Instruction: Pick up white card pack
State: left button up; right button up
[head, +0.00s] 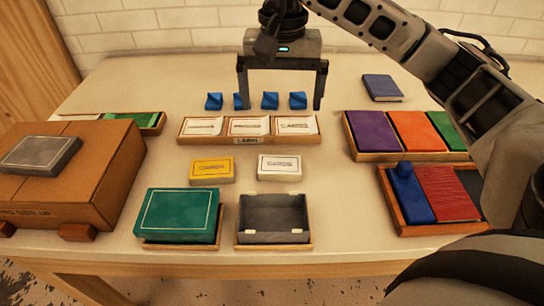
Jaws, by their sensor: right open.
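A white card pack (279,168) lies flat on the table in the middle, right of a yellow card pack (212,170). More white card packs (249,125) lie side by side in a shallow wooden tray (249,140) behind it. My right gripper (281,105) reaches in from the upper right and hangs above the back of the table, with its fingers wide apart and nothing between them. It is above and behind the white card pack, apart from it. My left gripper is not in view.
An open grey box (273,235) and a green box (178,215) stand at the front. A cardboard box (75,170) is at left. Coloured stacks in wooden trays (405,157) are at right. Small blue pieces (270,100) and a blue book (382,88) lie behind.

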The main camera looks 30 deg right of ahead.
send_over(280, 164)
notch_tip(280, 164, down, 9)
jog(key=shift+w+f, duration=0.1)
jog(key=shift+f, duration=0.1)
jog(key=shift+f+p, duration=0.9)
jog(key=shift+f, duration=1.95)
jog(key=c, duration=0.9)
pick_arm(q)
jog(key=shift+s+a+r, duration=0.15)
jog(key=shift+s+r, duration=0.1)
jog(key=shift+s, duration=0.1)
pick_arm(e)
jog(key=shift+c, duration=0.2)
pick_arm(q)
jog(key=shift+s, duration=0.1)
pick_arm(e)
jog(key=shift+r, duration=0.1)
